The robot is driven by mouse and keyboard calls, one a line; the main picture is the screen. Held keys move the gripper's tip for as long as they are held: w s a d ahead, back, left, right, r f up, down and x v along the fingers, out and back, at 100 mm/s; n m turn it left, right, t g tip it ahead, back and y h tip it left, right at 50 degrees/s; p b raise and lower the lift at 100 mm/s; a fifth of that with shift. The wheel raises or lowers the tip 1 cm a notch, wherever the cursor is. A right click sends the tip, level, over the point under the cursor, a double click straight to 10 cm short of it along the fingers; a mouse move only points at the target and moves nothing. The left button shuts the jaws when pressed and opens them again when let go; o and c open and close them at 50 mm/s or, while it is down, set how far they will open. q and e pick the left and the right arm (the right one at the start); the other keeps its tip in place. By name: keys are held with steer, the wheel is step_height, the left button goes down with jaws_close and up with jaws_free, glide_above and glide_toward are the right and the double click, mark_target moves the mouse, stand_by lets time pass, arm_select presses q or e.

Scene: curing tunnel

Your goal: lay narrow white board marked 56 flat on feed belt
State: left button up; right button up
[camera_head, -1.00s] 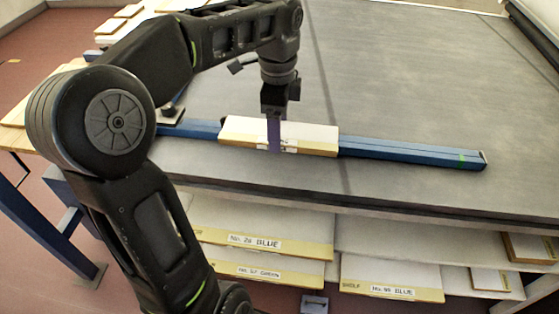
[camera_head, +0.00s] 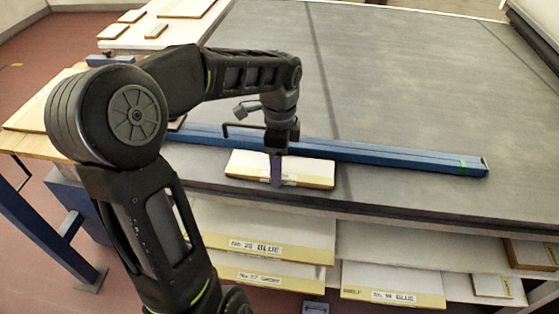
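A narrow white board (camera_head: 312,168) with a yellowish edge is at the near side of the grey feed belt (camera_head: 405,95), in front of the blue bar. It looks about level; I cannot tell whether it touches the belt. A label on its near edge is partly covered by my finger, and its number cannot be read. My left gripper (camera_head: 277,168) comes down from above, with a purple finger across the board's near edge, and appears shut on it. The other finger is hidden. My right gripper is not in view.
A long blue bar (camera_head: 400,153) lies across the belt just behind the board. Labelled boards (camera_head: 270,225) lie on shelves below the belt's near edge. More boards (camera_head: 125,30) lie on a table at the upper left. The belt beyond the bar is clear.

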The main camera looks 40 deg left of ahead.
arm_select(q)
steer(key=shift+f, duration=0.15)
steer(key=o, duration=1.2)
steer(key=shift+r, duration=0.2)
step_height(320, 180, up, 12)
steer(key=p, duration=0.2)
steer(key=shift+f, duration=0.1)
